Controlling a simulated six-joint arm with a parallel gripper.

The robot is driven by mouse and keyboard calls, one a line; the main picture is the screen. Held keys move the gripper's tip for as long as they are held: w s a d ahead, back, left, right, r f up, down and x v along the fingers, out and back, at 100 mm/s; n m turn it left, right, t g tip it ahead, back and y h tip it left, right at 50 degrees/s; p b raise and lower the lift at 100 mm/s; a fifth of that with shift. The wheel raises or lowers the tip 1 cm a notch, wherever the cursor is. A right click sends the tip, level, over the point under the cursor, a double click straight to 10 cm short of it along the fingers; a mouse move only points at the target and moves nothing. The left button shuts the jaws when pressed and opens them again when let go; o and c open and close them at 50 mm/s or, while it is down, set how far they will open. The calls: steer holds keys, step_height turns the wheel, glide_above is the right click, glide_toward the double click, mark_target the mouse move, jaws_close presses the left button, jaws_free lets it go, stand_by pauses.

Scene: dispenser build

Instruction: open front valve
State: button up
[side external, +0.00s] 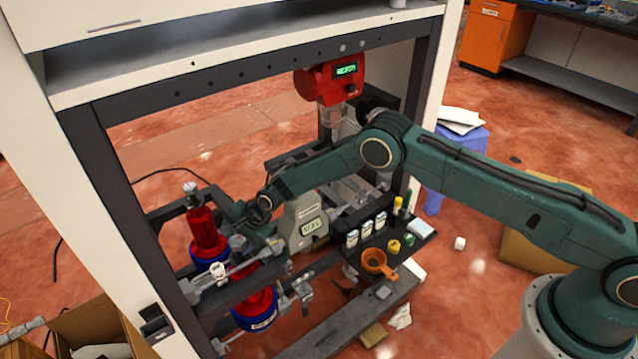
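Two red vessels with blue bases stand in the metal frame at the lower left: a rear one (206,232) and a front one (260,302). Silver fittings and rods run around them. A small white-silver fitting (217,271) sits left of the front vessel, and another silver fitting (303,288) sits to its right. Which of these is the front valve I cannot tell. My gripper (240,236) is over the top of the front vessel, among the fittings. Its fingers are too small and partly hidden, so whether it touches anything is unclear.
A grey device with a display (306,224) stands right of my gripper. A red unit with a green display (330,82) hangs above. Dark frame posts enclose the work area.

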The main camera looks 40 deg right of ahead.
steer(key=shift+w+a+r, duration=0.1)
steer(key=shift+w+r, duration=0.05)
steer(key=shift+r, duration=1.15)
steer(key=shift+w+a+r, duration=0.1)
steer(key=shift+w+r, duration=0.05)
steer(key=shift+r, duration=1.15)
steer(key=shift+s+d, duration=0.1)
steer(key=shift+f, duration=0.1)
